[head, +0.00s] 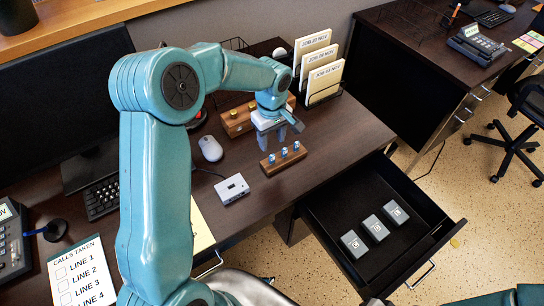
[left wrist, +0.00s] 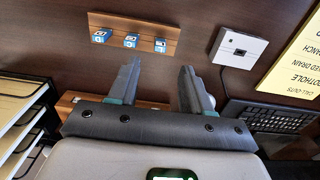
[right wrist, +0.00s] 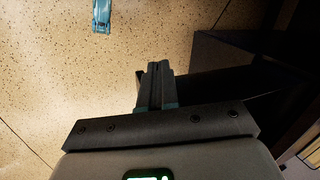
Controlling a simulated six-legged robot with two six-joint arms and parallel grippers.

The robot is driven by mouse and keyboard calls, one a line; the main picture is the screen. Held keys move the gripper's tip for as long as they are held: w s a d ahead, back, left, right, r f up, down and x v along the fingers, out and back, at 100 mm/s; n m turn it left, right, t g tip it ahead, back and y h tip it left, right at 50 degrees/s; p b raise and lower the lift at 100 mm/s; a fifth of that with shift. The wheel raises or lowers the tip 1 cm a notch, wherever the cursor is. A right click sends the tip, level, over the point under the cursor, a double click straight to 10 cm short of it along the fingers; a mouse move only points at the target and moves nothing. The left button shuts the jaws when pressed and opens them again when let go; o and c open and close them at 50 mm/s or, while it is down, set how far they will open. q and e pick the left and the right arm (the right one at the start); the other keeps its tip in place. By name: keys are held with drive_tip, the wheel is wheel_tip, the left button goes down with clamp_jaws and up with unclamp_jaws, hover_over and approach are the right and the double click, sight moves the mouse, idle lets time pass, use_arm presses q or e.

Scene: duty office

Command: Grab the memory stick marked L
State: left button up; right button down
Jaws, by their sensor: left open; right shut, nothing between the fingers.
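Three small blue memory sticks stand in a row in a wooden block (head: 286,165) on the desk. They also show in the left wrist view as the left stick (left wrist: 101,36), the middle stick (left wrist: 131,41) and the right stick (left wrist: 160,45). Each has a pale letter mark, too small for me to tell which is L. My left gripper (head: 281,137) is open and empty, above the desk just behind the block, with its fingers (left wrist: 160,70) apart from the sticks. My right gripper (right wrist: 158,66) is shut and empty, over the speckled floor.
A grey-white box (head: 232,189) and a mouse (head: 210,148) lie left of the block. A second wooden block with brass knobs (head: 237,121) and a file rack (head: 322,82) stand behind. An open drawer (head: 330,207) at right holds three grey labelled boxes (head: 375,228).

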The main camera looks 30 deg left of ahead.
sight(272, 157)
use_arm(q)
wheel_tip(272, 157, down, 4)
drive_tip(key=shift+d+r, duration=0.1)
drive_tip(key=shift+r, duration=0.15)
drive_tip(key=shift+s+f, duration=0.1)
drive_tip(key=shift+s, duration=0.2)
drive_tip(key=f, duration=0.3)
drive_tip(key=f+p, duration=0.1)
drive_tip(key=shift+w+d+f, duration=0.25)
drive_tip(key=shift+w+f, duration=0.05)
drive_tip(key=shift+w, duration=0.1)
drive_tip(key=shift+s+f, duration=0.2)
drive_tip(key=shift+s, duration=0.25)
drive_tip(key=shift+w+f, duration=0.15)
drive_tip(key=shift+w, duration=0.05)
drive_tip(key=shift+c, duration=0.8)
drive_tip(key=shift+w, duration=0.15)
drive_tip(key=c, duration=0.6)
clamp_jaws()
drive_tip(key=shift+s+a, duration=0.1)
drive_tip(key=shift+s, duration=0.1)
drive_tip(key=shift+w, duration=0.1)
